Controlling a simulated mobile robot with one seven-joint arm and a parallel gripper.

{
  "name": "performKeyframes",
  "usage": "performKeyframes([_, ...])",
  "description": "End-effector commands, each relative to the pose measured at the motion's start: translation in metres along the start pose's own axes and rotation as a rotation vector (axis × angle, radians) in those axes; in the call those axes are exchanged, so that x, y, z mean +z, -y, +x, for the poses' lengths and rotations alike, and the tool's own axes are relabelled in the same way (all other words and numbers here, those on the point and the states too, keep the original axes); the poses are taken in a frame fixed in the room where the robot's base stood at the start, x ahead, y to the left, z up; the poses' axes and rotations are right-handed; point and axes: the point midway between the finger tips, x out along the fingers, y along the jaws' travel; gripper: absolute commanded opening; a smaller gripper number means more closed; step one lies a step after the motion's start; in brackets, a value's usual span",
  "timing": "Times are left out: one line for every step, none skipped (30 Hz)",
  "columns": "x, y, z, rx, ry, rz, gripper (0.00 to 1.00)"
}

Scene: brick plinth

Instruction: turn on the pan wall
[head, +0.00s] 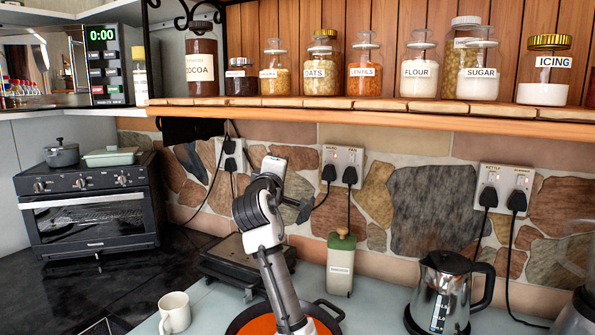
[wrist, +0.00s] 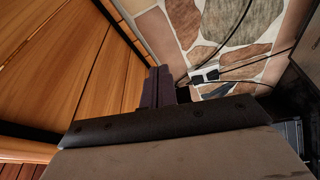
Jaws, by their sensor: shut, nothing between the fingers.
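A double wall socket (head: 344,166) labelled in part PAN is on the stone-tiled wall in the head view. The small PAN switch (head: 352,157) is on its right half, above a black plug. I cannot tell whether it is up or down. My gripper (head: 305,212) is shut and empty, with its dark fingertips left of and below this socket, apart from it in the picture. In the wrist view, my gripper (wrist: 161,86) points toward the wall, and a white socket (wrist: 205,74) with black cables shows beyond it. I cannot tell which socket that is.
A wooden shelf (head: 400,113) with jars runs above the sockets. Another double socket (head: 229,154) is to the left, and one labelled KETTLE (head: 503,190) is right. A green-lidded canister (head: 341,264), orange pan (head: 265,322) and kettle (head: 447,290) stand below.

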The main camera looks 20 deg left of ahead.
Motion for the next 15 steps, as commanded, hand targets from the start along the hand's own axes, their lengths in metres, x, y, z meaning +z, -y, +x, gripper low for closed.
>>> performKeyframes([-0.007,0.002,-0.005,0.012,-0.025,0.016,0.0])
performKeyframes([-0.011,0.002,-0.007,0.019,-0.038,0.026,0.0])
performKeyframes([-0.015,0.002,-0.011,0.028,-0.055,0.039,0.0])
performKeyframes([-0.019,0.002,-0.013,0.035,-0.068,0.048,0.0])
performKeyframes([-0.022,0.003,-0.015,0.041,-0.079,0.057,0.0])
performKeyframes([-0.025,0.003,-0.018,0.047,-0.093,0.069,0.0])
performKeyframes([-0.028,0.003,-0.02,0.053,-0.103,0.076,0.0])
performKeyframes([-0.03,0.003,-0.022,0.058,-0.113,0.083,0.0])
performKeyframes([-0.033,0.002,-0.024,0.064,-0.123,0.091,0.0])
performKeyframes([-0.035,0.002,-0.026,0.067,-0.13,0.097,0.0])
performKeyframes([-0.037,0.002,-0.027,0.07,-0.136,0.102,0.0])
performKeyframes([-0.038,0.002,-0.028,0.074,-0.144,0.108,0.0])
performKeyframes([-0.039,0.002,-0.029,0.076,-0.148,0.111,0.0])
performKeyframes([-0.04,0.002,-0.03,0.078,-0.151,0.114,0.0])
performKeyframes([-0.041,0.002,-0.031,0.079,-0.155,0.117,0.0])
